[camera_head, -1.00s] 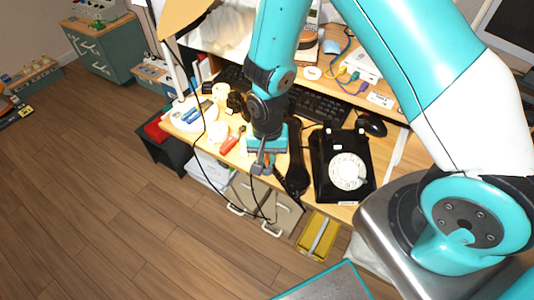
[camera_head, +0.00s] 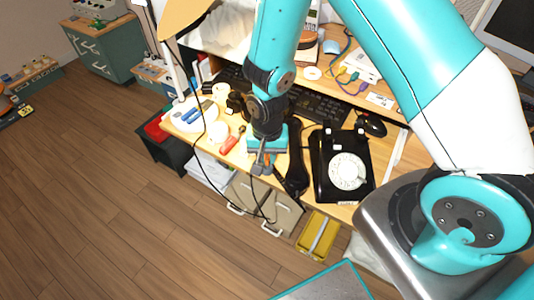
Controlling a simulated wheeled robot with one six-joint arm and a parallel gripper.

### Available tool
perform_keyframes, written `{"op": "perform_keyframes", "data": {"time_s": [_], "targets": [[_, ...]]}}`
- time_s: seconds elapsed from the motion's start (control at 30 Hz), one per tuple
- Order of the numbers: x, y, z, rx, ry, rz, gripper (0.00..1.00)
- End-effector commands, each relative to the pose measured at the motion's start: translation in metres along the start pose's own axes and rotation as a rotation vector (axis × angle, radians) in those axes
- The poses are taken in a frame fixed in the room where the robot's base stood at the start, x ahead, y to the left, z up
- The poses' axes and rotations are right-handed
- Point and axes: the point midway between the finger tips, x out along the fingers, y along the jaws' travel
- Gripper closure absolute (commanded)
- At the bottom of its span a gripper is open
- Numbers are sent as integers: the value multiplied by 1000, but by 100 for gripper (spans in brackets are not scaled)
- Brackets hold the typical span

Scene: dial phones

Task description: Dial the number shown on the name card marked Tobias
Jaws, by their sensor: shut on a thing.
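The black rotary phone (camera_head: 322,178) sits on the desk with its white dial (camera_head: 347,171) facing up. Its cradle prongs show with no handset on them. The black handset (camera_head: 296,165) is just left of the phone, lengthwise to it. My gripper (camera_head: 263,168) points down near the desk's front edge, immediately left of the handset's lower part. Its fingers are closed together; the contact with the handset is small and partly hidden. A small white card (camera_head: 379,100) lies on the raised shelf, its writing too small to read.
A keyboard (camera_head: 318,106) and black mouse (camera_head: 371,125) lie behind the phone. Cables and connectors (camera_head: 352,82) lie on the shelf. A yellow tray (camera_head: 318,237) is below the desk edge.

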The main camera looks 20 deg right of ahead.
Motion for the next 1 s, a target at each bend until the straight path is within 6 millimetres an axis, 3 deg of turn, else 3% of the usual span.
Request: {"op": "perform_keyframes", "data": {"time_s": [1.0], "targets": [[18,0,0,0,0,0,100]]}}
